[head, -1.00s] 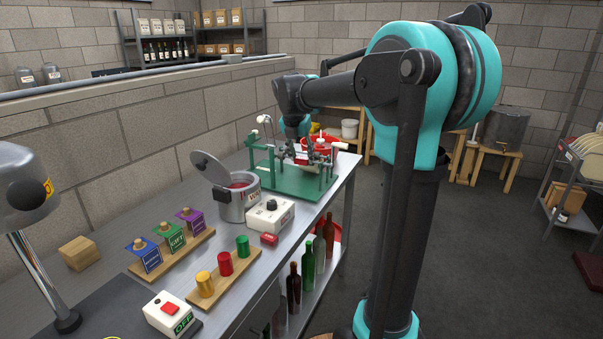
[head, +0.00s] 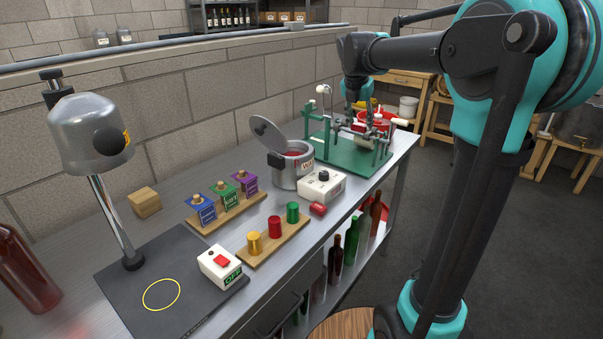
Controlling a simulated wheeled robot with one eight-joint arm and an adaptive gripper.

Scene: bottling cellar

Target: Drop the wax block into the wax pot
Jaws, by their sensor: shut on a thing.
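The wax pot (head: 285,179) is a grey metal pot on the bench with its lid (head: 268,133) tilted up on the left and red inside. My gripper (head: 361,112) is beyond the pot to the right, pointing down over the green machine (head: 347,154). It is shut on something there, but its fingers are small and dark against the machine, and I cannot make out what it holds.
A wooden rack with yellow, red and green capsules (head: 274,228) stands in front, with a rack of blue, green and purple label holders (head: 221,205) behind it. The white control box (head: 322,186) adjoins the pot. A lamp-like grey press (head: 92,135) stands left.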

